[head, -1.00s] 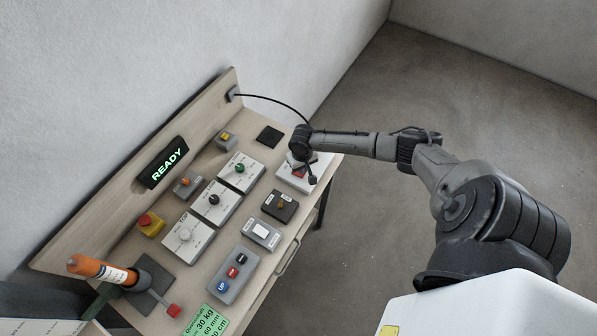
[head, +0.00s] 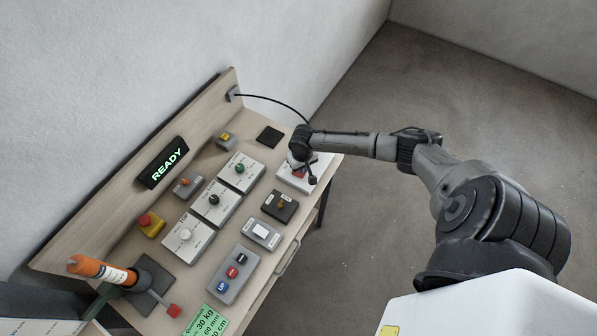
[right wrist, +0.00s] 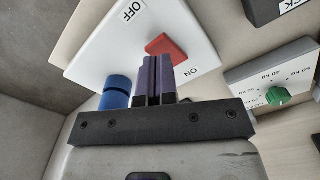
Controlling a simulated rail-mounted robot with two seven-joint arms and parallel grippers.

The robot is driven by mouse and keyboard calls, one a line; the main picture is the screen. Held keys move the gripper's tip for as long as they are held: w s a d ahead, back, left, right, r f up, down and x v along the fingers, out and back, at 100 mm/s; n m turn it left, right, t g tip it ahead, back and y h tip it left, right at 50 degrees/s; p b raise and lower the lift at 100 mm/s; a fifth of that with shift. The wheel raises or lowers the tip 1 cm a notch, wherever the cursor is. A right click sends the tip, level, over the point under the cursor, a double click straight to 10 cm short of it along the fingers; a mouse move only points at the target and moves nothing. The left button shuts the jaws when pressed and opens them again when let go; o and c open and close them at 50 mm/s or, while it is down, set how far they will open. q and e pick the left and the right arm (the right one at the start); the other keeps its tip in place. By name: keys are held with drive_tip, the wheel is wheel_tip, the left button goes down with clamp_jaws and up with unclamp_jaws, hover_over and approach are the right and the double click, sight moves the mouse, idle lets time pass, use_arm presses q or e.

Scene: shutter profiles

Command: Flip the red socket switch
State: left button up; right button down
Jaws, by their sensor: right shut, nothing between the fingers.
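The red switch (head: 299,173) sits on a white socket box at the far right end of the bench in the head view, partly hidden by my right gripper. In the right wrist view the red switch (right wrist: 166,47) lies between the printed words OFF and ON on the white box (right wrist: 100,50). My right gripper (right wrist: 154,60) is shut and empty, its fingertips right at the switch's near edge, close to the ON side. I cannot tell whether they touch. In the head view my right gripper (head: 312,179) points down over the box. My left gripper is not in view.
A blue round piece (right wrist: 117,92) stands beside my fingers. A box with a green knob (head: 239,168) and a black switch box (head: 280,206) are neighbours. A black cable (head: 275,101) arcs down behind my wrist.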

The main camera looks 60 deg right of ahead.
idle(0.3)
drive_tip(key=shift+f, duration=0.3)
idle(0.5)
drive_tip(key=shift+f+b, duration=0.45)
drive_tip(key=shift+f, duration=0.05)
drive_tip(key=shift+f, duration=0.5)
idle(0.4)
drive_tip(key=shift+r, duration=0.1)
wheel_tip(320, 180, up, 3)
drive_tip(key=p, duration=0.2)
drive_tip(key=shift+f+p, duration=0.2)
drive_tip(key=shift+p, duration=0.2)
wheel_tip(320, 180, up, 4)
drive_tip(key=p, duration=0.5)
drive_tip(key=shift+r, duration=0.15)
